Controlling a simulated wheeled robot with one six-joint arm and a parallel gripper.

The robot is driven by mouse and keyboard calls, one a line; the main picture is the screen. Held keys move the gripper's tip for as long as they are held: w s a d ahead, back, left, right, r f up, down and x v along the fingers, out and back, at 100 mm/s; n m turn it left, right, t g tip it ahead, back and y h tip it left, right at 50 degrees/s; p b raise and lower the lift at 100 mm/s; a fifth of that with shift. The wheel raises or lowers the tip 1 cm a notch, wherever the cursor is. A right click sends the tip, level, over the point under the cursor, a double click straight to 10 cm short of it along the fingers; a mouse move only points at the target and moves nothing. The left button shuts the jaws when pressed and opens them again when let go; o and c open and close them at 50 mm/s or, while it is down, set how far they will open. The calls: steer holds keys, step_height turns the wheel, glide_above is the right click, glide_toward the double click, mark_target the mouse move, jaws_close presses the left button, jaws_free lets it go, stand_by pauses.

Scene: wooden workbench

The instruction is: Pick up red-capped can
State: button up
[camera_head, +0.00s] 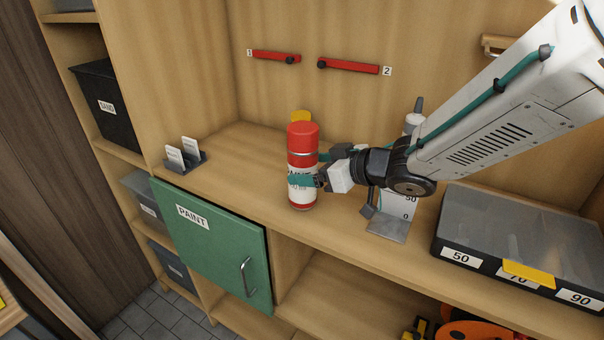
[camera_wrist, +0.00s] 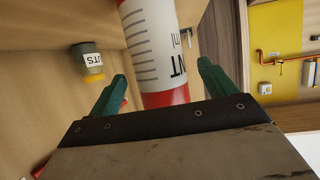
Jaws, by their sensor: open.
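The red-capped can (camera_head: 302,164) stands upright on the workbench, with a red cap, a white label and a red band at its base. My gripper (camera_head: 308,169) is at the can from the right, with its green fingers at mid-height, one in front of the can and one behind. In the wrist view the can's white and red body (camera_wrist: 156,52) lies between the two open fingers of my gripper (camera_wrist: 156,85). A gap shows beside each finger there. The cap is out of the wrist view.
A yellow-lidded jar (camera_wrist: 88,62) stands close behind the can. A card holder (camera_head: 182,157) is to the left. A grey stand (camera_head: 389,224) and a clear-lidded case (camera_head: 522,240) are to the right. A green PAINT door (camera_head: 215,240) is below the bench top.

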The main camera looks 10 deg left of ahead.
steer(key=x, duration=0.3)
steer(key=shift+w+f, duration=0.1)
steer(key=c, duration=1.1)
steer(key=shift+c, duration=1)
